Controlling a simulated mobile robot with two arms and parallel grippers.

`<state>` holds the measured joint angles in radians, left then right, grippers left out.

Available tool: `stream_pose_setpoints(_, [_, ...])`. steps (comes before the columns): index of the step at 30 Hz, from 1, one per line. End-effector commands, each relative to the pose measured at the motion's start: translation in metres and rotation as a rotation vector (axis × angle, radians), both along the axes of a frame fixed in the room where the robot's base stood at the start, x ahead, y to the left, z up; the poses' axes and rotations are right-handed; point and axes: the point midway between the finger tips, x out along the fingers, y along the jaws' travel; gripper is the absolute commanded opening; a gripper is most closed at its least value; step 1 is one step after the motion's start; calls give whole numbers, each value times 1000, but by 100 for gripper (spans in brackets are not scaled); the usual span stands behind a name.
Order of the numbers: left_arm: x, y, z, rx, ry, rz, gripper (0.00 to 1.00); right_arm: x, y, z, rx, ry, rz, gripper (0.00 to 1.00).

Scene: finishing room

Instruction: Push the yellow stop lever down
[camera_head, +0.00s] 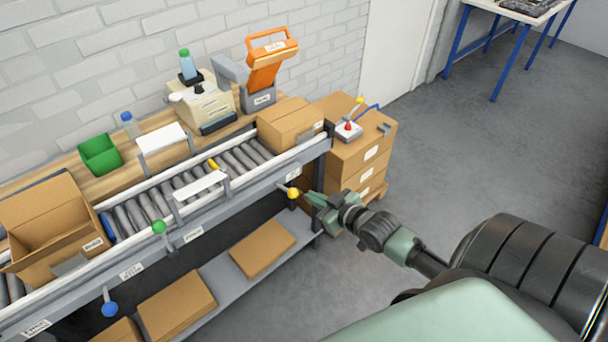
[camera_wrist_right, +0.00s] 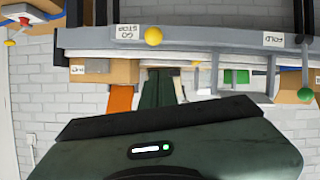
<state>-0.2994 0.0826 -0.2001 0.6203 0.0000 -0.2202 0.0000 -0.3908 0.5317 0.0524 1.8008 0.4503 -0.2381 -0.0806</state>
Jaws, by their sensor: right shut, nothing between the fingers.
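The yellow stop lever (camera_head: 293,193) is a short rod with a yellow ball on the front rail of the conveyor, near its right end. In the right wrist view the yellow ball (camera_wrist_right: 153,36) shows beside a label reading STOP and GO. My right gripper (camera_head: 310,198) is shut and empty, just right of the ball in the head view. A small gap seems to lie between them; I cannot tell for sure whether they touch. In the wrist view the gripper's fingers (camera_wrist_right: 160,76) show below the ball in the picture. My left gripper is not in view.
A green-ball lever (camera_head: 159,227) and a blue-ball lever (camera_head: 109,309) are farther left on the rail. A closed box (camera_head: 289,123) sits on the rollers, an open box (camera_head: 48,225) at the left. Stacked cartons (camera_head: 358,150) stand beyond the conveyor's right end.

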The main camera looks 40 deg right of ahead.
Motion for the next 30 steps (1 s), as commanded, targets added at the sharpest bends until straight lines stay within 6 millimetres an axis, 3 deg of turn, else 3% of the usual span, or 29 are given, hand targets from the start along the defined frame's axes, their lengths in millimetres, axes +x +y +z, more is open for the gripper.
stream_pose_setpoints(6, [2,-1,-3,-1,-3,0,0,-16,-1,4,-1,-1,1,0])
stream_pose_setpoints(24, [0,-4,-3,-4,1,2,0,-17,-1,4,0,-1,-1,0])
stream_pose_setpoints(27, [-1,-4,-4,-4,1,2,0,-19,-3,-8,0,17,-10,0])
stream_pose_setpoints(30, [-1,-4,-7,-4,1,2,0,-30,-9,-47,1,76,-39,0])
